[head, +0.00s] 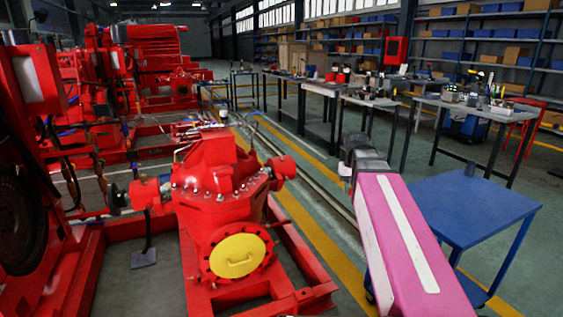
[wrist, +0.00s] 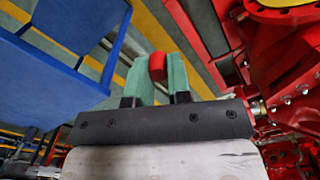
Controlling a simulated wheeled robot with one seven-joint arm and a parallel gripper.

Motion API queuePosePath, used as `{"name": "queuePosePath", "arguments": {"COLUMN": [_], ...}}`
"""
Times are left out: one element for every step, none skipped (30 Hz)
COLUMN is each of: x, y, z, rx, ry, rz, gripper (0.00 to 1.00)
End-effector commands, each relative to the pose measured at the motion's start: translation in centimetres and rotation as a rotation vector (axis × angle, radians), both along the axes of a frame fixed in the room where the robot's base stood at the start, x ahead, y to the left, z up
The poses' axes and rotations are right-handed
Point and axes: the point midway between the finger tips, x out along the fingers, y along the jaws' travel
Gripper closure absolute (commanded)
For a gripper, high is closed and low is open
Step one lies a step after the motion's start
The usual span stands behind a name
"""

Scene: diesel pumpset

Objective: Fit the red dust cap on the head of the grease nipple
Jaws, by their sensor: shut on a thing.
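The red dust cap (wrist: 157,67) is a small red piece between the green fingers of my gripper (wrist: 160,75) in the wrist view. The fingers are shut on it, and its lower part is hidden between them. In the head view I cannot make out the cap or the fingers. The red pump (head: 215,185) stands left of my arm in the head view, with a yellow round cover on its front. Part of the pump also shows at the right of the wrist view (wrist: 285,70), apart from my gripper. I cannot pick out the grease nipple in either view.
Workbenches (head: 490,108) and shelves line the back right. Red frame rails (head: 300,265) run around the pump. Open floor lies between the pump and the blue table.

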Motion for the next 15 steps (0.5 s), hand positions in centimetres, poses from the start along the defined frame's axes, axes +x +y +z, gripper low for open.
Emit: {"name": "queuePosePath", "arguments": {"x": [0.1,0.2,0.5,0.8,1.3,2.2,3.0,3.9,5.3,6.5,7.7,9.3,10.6,11.8,13.5], "y": [0.0,0.0,0.1,0.2,0.3,0.5,0.7,1.0,1.4,1.7,2.1,2.6,3.1,3.5,4.1], "z": [0.0,0.0,0.0,0.0,0.1,0.1,0.1,0.2,0.2,0.2,0.3,0.3,0.3,0.3,0.4], "rx": [0.000,0.000,0.000,0.000,0.000,0.000,0.000,0.000,0.000,0.000,0.000,0.000,0.000,0.000,0.000], "ry": [0.000,0.000,0.000,0.000,0.000,0.000,0.000,0.000,0.000,0.001,0.001,0.001,0.001,0.001,0.001], "rz": [0.000,0.001,0.003,0.005,0.009,0.015,0.021,0.027,0.037,0.045,0.054,0.067,0.078,0.089,0.102], "gripper": [1.00,1.00,1.00,1.00,1.00,1.00,1.00,1.00,1.00,1.00,1.00,1.00,1.00,1.00,1.00]}}
